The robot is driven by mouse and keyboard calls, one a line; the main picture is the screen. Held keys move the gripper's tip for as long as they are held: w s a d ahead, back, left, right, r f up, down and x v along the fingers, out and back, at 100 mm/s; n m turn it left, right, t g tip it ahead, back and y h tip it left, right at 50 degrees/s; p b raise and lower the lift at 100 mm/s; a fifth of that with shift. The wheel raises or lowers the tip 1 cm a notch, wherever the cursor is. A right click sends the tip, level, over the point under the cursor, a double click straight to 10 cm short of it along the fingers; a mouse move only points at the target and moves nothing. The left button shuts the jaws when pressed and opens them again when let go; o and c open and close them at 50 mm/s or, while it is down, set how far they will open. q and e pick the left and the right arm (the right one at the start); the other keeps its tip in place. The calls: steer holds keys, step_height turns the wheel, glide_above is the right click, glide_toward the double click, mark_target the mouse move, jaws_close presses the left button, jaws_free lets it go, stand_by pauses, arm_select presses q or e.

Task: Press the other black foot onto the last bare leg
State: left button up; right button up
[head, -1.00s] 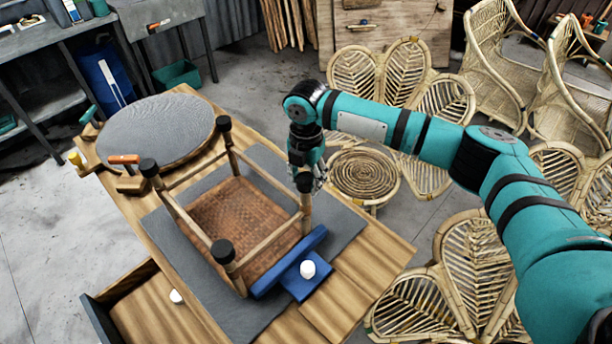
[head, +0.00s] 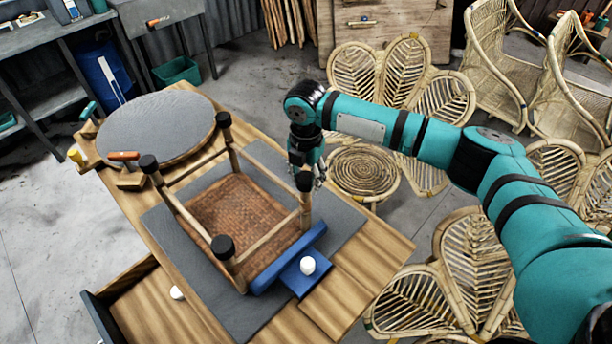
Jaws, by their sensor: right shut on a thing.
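An upside-down stool with a woven seat (head: 240,212) and wooden legs lies on the grey mat of the workbench. Three legs carry black feet: the far foot (head: 223,119), the left foot (head: 148,163) and the near foot (head: 222,247). My right gripper (head: 306,182) points down over the fourth leg (head: 306,214), at the stool's right corner. It is shut on a black foot (head: 303,183), partly hidden by its fingers. The foot is in line with the leg top and appears to meet it; how far it is seated I cannot tell. My left gripper is out of view.
A blue brace (head: 290,262) with a white knob (head: 308,265) stands against the stool's right side. A round grey-topped board (head: 155,128) and an orange-handled tool (head: 124,157) are at the bench's far left. Rattan chairs (head: 470,250) stand right of the bench.

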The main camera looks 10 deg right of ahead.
steer(key=shift+s+f, duration=0.1)
steer(key=shift+f, duration=0.05)
steer(key=o, duration=1)
step_height(320, 180, up, 12)
